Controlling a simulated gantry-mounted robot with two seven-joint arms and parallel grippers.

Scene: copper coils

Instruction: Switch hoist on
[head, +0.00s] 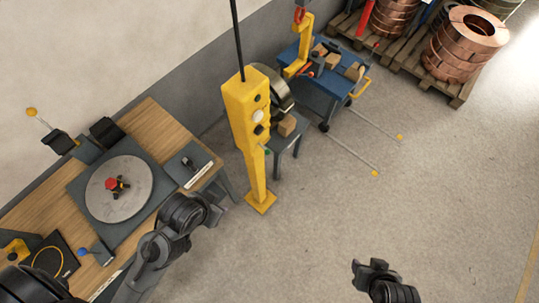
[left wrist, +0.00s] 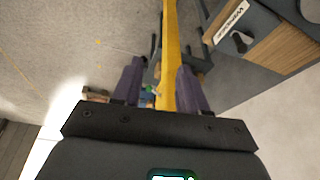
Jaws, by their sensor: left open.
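A yellow control box (head: 247,100) with white and black round buttons stands on a yellow post. A small green-tipped part (head: 267,152) sticks out on the post's right side; a small green spot (left wrist: 150,89) shows between the fingers in the left wrist view. The yellow post (left wrist: 170,60) runs up between and beyond the fingers there. My left gripper (left wrist: 160,64) is open and empty, its two purple fingers apart. In the head view my left arm's wrist is left of the post, fingers hidden. My right gripper (head: 372,268) is at the lower right, away from everything; its jaws are unclear.
A wooden bench (head: 150,115) with a round turntable (head: 118,188) is on the left. A black switch (head: 190,162) on a labelled grey plate is at its right end. A blue cart (head: 325,85) and copper coils (head: 465,45) are behind. The right floor is clear.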

